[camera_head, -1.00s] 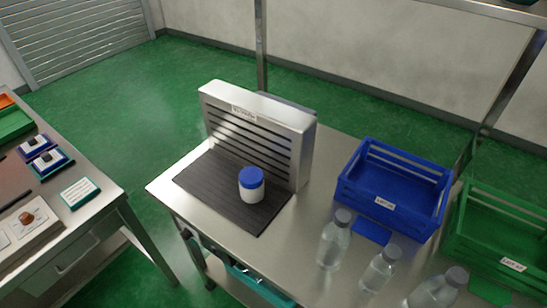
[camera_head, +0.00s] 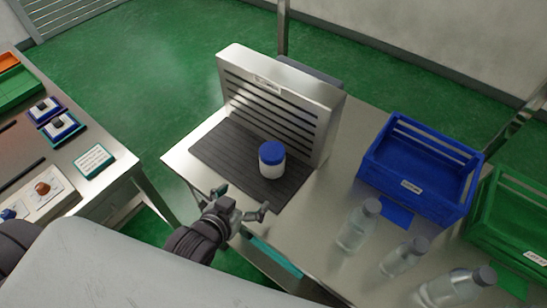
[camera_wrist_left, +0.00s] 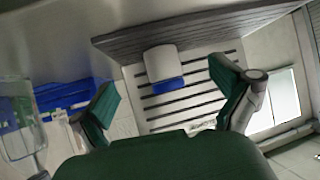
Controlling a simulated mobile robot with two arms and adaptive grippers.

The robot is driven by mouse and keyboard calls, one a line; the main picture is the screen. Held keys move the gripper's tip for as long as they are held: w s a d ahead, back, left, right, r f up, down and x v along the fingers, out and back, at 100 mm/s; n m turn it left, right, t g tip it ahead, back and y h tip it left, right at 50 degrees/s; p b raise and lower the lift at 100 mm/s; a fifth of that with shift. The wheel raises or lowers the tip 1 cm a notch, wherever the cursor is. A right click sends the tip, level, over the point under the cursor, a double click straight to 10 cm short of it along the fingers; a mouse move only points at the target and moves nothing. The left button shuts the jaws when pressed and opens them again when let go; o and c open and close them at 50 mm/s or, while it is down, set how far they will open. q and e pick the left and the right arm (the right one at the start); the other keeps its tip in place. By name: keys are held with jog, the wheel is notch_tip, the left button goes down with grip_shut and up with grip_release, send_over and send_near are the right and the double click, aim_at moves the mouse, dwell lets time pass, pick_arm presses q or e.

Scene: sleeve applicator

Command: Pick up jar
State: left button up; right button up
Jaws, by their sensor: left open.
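The jar (camera_head: 271,160) is white with a blue lid and stands upright on a dark ribbed mat (camera_head: 222,151), in front of a slotted metal panel (camera_head: 262,98). My left gripper (camera_head: 238,200) is open and empty at the table's front edge, apart from the jar and on the near side of it. In the left wrist view the jar (camera_wrist_left: 160,64) appears upside down, beyond and between the open fingers (camera_wrist_left: 168,100). My right gripper is not seen.
A blue crate (camera_head: 420,186) and a green crate (camera_head: 530,244) stand to the right. Several clear bottles with grey caps, one of them the left bottle (camera_head: 356,230), stand in front of them. A side table (camera_head: 100,184) with small items is at left.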

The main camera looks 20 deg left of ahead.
aim_at(266, 168)
pick_arm(q)
jog(key=shift+w+d+r+t, duration=0.35)
jog(key=shift+w+r+t, duration=0.25)
jog(key=shift+r, duration=0.1)
jog(key=x, duration=0.5)
jog(key=p+x, duration=0.1)
jog(key=x, duration=0.2)
jog(key=shift+w+d+r, duration=0.15)
jog(key=shift+w+r, duration=0.1)
jog(key=shift+w, duration=0.2)
jog(key=shift+w+f+p, duration=0.15)
jog(key=shift+w+p, duration=0.15)
jog(key=shift+w, duration=0.2)
jog(key=p+x, duration=0.1)
jog(key=x, duration=0.2)
jog(key=shift+w+d, duration=0.15)
jog(key=shift+w, duration=0.15)
jog(key=shift+w+f, duration=0.25)
jog(key=shift+w, duration=0.1)
jog(key=shift+s, duration=0.1)
jog(key=shift+c, duration=0.3)
